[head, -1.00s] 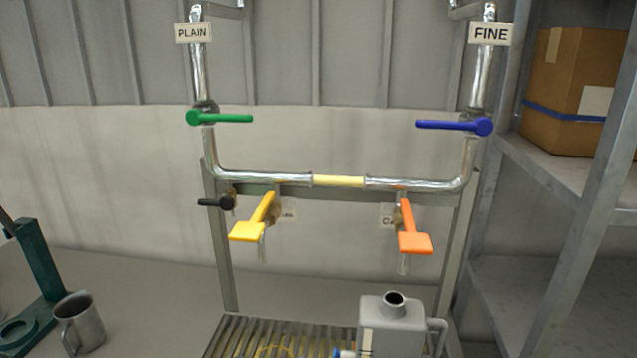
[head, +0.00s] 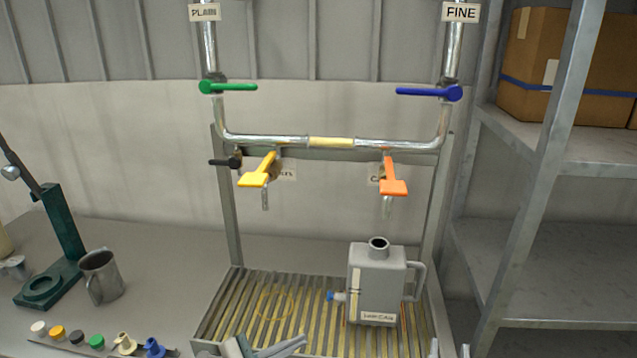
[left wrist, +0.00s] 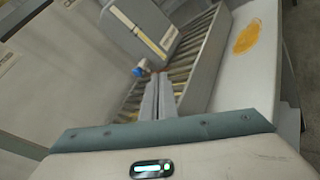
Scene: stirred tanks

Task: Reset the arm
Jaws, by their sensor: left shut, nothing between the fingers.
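My left gripper (head: 296,343) is at the bottom edge of the head view, over the front of the slatted drip tray. In the left wrist view its two fingers (left wrist: 158,82) lie together with nothing between them, pointing toward the grey jug (left wrist: 148,22). In the head view the jug (head: 368,285) stands upright on the tray, its blue-tipped spout (head: 333,296) facing left. The fingers appear apart from it. Small grey tips (head: 450,351) at the lower right edge may be my right gripper; most of it is out of frame.
The pipe frame carries green (head: 230,87), blue (head: 430,93), yellow (head: 258,170) and orange (head: 393,176) handles above the tray (head: 235,290). A metal mug (head: 101,277), a green stand (head: 62,235) and several coloured caps (head: 76,337) are at left. A shelf (head: 560,150) is at right.

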